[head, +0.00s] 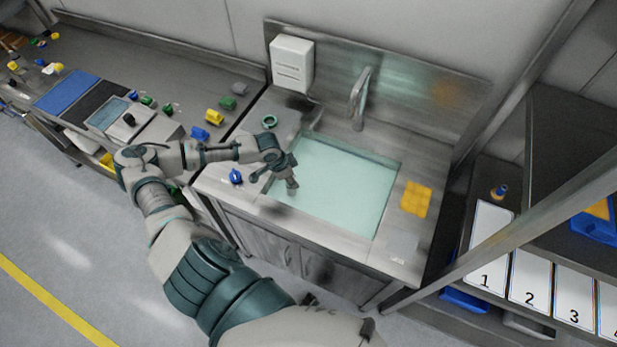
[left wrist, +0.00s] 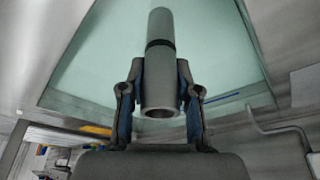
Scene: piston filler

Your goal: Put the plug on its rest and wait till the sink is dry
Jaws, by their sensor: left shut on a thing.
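The sink (head: 345,182) holds pale green water, which fills most of its basin; the water also shows in the left wrist view (left wrist: 95,75). My left gripper (head: 280,174) is over the near left part of the basin. It is shut on a grey tube-like plug (left wrist: 160,60) with a dark band and an open end. In the head view the plug (head: 292,184) shows only in part beside the fingers. I cannot tell whether its far end touches the water. A green ring (head: 268,121), perhaps the rest, lies on the counter at the basin's back left. My right gripper is not in view.
A tap (head: 359,98) stands behind the basin. A blue knob-like piece (head: 236,176) is on the counter at the left, and a yellow sponge-like block (head: 416,198) at the right. A white dispenser (head: 292,63) hangs at the back. Numbered panels (head: 488,248) stand at the right.

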